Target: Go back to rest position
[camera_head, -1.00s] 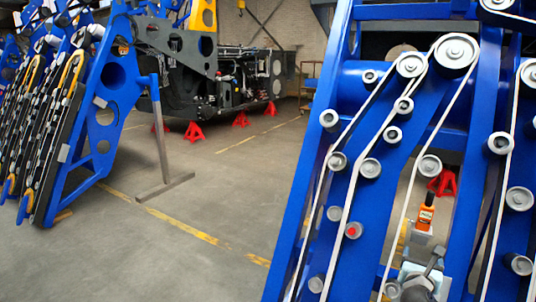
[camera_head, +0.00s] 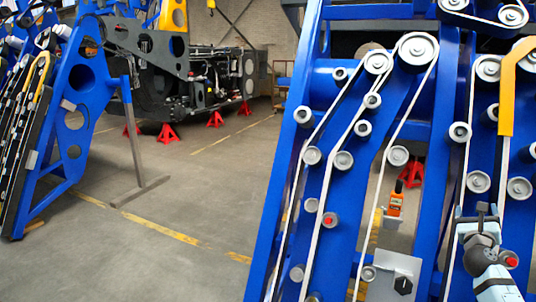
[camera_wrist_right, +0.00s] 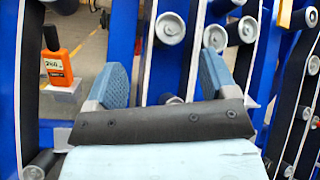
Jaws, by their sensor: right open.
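My right gripper (camera_head: 478,215) is at the lower right of the head view, in front of the blue chassis (camera_head: 330,230). In the right wrist view its two blue ridged fingers are wide apart, with nothing between them (camera_wrist_right: 162,75). Pulleys and a belt show behind the fingers. An orange bottle (camera_head: 396,202) with a black cap stands upright in the gap in the chassis, left of the gripper and apart from it. The bottle also shows at the left of the right wrist view (camera_wrist_right: 57,62). My left gripper is out of view.
The chassis carries several grey pulleys (camera_head: 417,48) and white belts close around my right arm. A yellow bar (camera_head: 507,95) stands at the upper right. A grey plate with a black knob (camera_head: 402,284) is below the bottle. Open floor (camera_head: 190,215) lies to the left.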

